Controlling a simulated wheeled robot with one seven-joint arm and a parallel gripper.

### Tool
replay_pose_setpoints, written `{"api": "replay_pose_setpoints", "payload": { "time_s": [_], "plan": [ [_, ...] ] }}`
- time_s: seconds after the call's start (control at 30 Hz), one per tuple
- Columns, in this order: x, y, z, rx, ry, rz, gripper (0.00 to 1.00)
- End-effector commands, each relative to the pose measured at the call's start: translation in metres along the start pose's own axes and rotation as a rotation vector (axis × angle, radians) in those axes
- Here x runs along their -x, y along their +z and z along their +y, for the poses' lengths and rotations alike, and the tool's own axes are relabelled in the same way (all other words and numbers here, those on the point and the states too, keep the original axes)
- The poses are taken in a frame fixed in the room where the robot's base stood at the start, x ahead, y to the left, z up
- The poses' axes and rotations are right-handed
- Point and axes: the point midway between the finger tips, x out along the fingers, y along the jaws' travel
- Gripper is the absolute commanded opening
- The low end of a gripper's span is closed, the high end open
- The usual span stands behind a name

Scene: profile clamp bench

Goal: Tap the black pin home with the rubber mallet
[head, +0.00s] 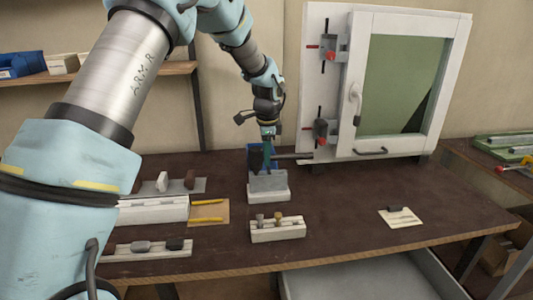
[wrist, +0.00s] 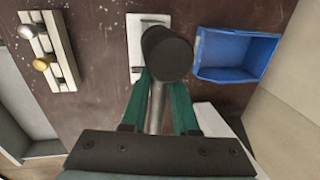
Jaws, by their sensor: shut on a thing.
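My gripper (head: 267,150) has green fingers shut on the rubber mallet's grey handle (wrist: 156,105). The mallet's black head (wrist: 167,52) faces the camera in the wrist view. In the head view the dark head (head: 254,163) is left of the fingers, and the handle (head: 290,156) points right, roughly level, above the bench. Black pins stand at the upper hinge clamp (head: 328,47) and the lower hinge clamp (head: 325,129) on the white window frame, right of my gripper and apart from the mallet. How deep either pin sits is too small to tell.
A white stand with a grey plate (head: 268,183) is below my gripper, with a blue bin (wrist: 232,55) behind it. A block with several pegs (head: 278,229) stands in front. White profiles (head: 150,210) lie left. The bench's right front is mostly clear, except a small card (head: 400,217).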

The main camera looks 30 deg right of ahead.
Motion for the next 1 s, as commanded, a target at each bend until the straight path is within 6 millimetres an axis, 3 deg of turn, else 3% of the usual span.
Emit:
{"api": "replay_pose_setpoints", "payload": {
  "time_s": [0.1,0.33,0.77,1.0],
  "plan": [
    [-0.007,0.000,0.001,0.000,0.000,0.000,0.00],
    [-0.003,0.000,0.001,0.000,0.000,0.000,0.00],
    [0.034,0.000,-0.007,0.000,-0.001,0.001,0.00],
    [0.035,0.000,-0.007,0.000,-0.001,0.000,0.00]
  ]
}}
